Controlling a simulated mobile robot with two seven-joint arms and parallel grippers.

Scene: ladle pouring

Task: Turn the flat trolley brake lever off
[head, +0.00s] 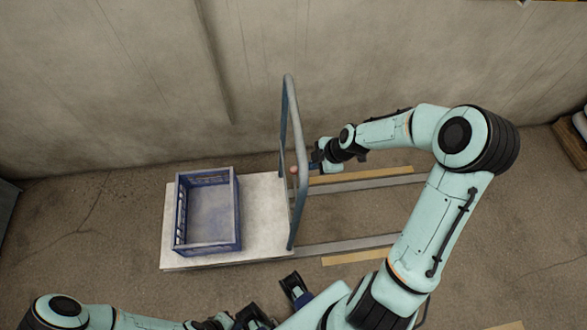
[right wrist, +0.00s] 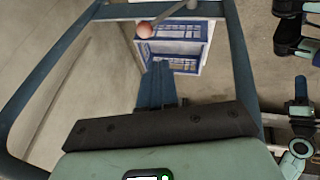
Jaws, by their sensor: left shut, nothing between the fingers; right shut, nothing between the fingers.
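The flat trolley (head: 265,215) has a pale bed and an upright tubular handle frame (head: 298,130) on its right side. The brake lever ends in a reddish ball knob (head: 294,170) by the handle frame; the ball (right wrist: 144,29) and its thin grey rod (right wrist: 172,11) show in the right wrist view. My right gripper (head: 314,160) is just right of the handle frame, close to the knob. In the right wrist view its blue fingers (right wrist: 158,70) are together and empty, pointing toward the crate, below the ball. My left gripper (head: 296,287) is low in the head view, shut and away from the trolley.
A blue crate (head: 237,215) stands on the trolley bed. The handle frame's tubes (right wrist: 45,80) surround the right gripper's view. Grey and yellow strips (head: 362,173) lie on the floor right of the trolley. A concrete wall (head: 130,90) stands behind.

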